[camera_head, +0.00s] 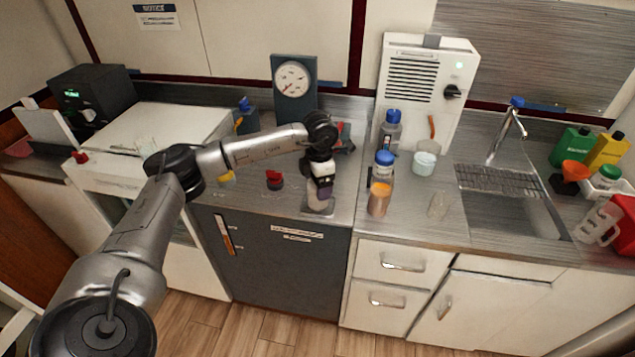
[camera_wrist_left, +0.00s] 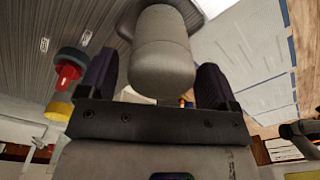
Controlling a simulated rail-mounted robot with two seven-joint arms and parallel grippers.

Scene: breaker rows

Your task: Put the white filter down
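The white filter is a pale cylinder with a rounded end. In the head view the filter (camera_head: 318,203) stands upright on a small grey plate (camera_head: 314,213) near the front edge of the counter. My left gripper (camera_head: 321,189) is over its top from above. In the left wrist view the filter (camera_wrist_left: 162,60) sits between the two fingers of the gripper (camera_wrist_left: 157,80), and a gap shows beside the left finger. The fingers look open around it, with its far end at the plate. My right gripper is not in view.
A red-and-dark knob-like object (camera_head: 274,181) and a yellow one (camera_head: 226,178) are to the left. A gauge (camera_head: 293,82) stands behind. Bottles, including an orange-brown one (camera_head: 380,199), stand to the right. The counter between the filter and that bottle is clear.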

